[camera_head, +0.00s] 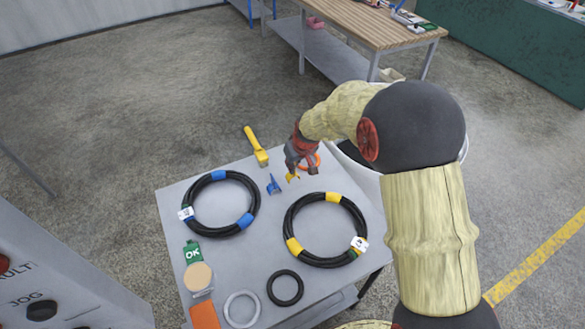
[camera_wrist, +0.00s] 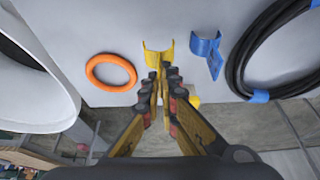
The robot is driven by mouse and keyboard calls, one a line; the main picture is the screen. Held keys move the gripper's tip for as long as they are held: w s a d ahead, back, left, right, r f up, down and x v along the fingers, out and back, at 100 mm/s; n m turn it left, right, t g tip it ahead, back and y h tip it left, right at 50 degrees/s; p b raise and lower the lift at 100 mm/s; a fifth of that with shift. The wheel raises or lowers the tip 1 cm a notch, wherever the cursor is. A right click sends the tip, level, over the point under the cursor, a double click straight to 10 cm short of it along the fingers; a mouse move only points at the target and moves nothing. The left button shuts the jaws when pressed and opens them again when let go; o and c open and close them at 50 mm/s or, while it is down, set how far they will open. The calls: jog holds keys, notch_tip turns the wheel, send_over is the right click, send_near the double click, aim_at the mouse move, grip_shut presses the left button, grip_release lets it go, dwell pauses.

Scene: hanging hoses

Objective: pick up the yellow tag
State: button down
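The yellow tag (camera_head: 291,177) is a small curved clip with a narrow tab, by the far edge of the grey table. In the wrist view its curved part (camera_wrist: 158,57) shows just beyond my fingertips, and its tab runs down between them. My gripper (camera_head: 302,172) points down at it. In the wrist view my two fingers (camera_wrist: 163,78) come close together with the yellow tab between them, and they look shut on it. The fingers hide part of the tab. I cannot tell whether the tag is off the table top.
A blue tag (camera_head: 273,184) lies close beside the yellow one. An orange ring (camera_wrist: 111,72) is on the other side, by a white bin (camera_wrist: 30,85). Two black hoses, blue-taped (camera_head: 186,208) and yellow-taped (camera_head: 289,222), lie on the table (camera_head: 262,262). A yellow tool (camera_head: 256,146) sits at the far edge.

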jog(key=s+r+p, duration=0.3)
jog(key=s+r, duration=0.7)
jog(key=s, duration=0.4)
jog(key=shift+a+r+p, duration=0.25)
jog(key=shift+a+p, duration=0.1)
jog(key=shift+a, duration=0.05)
dwell(1.0)
